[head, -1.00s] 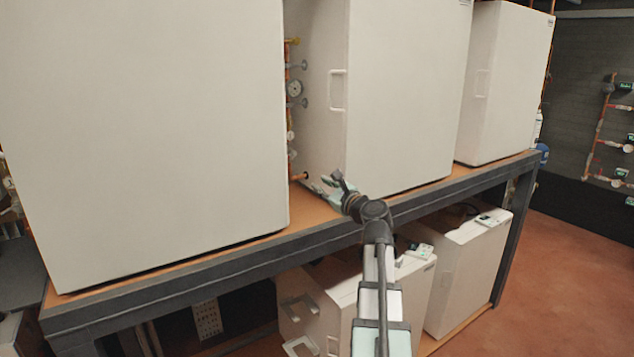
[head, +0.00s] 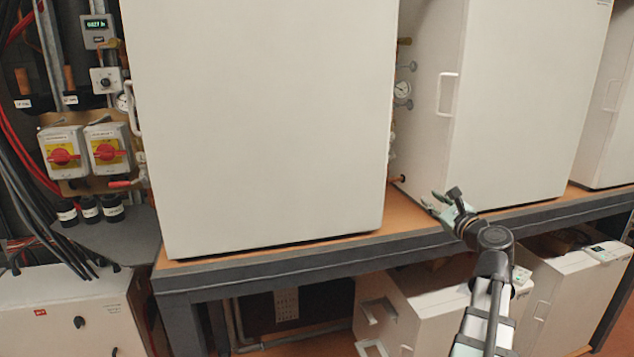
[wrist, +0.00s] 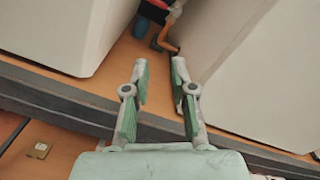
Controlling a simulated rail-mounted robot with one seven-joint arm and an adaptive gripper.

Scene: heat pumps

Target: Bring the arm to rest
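My arm (head: 485,310) reaches up from the lower right of the head view. My gripper (head: 437,203) is at its end, in front of the shelf edge and near the gap between two large white cabinets. In the wrist view the two green-padded fingers of my gripper (wrist: 158,75) stand apart with nothing between them. The orange shelf top and its dark edge show beyond the fingers.
A large white cabinet (head: 260,120) and a second one (head: 520,100) stand on the dark-edged shelf (head: 300,262). Gauges and pipes (head: 402,90) fill the gap. Smaller white units (head: 405,305) sit below. Red-handled switches (head: 62,156) are at left.

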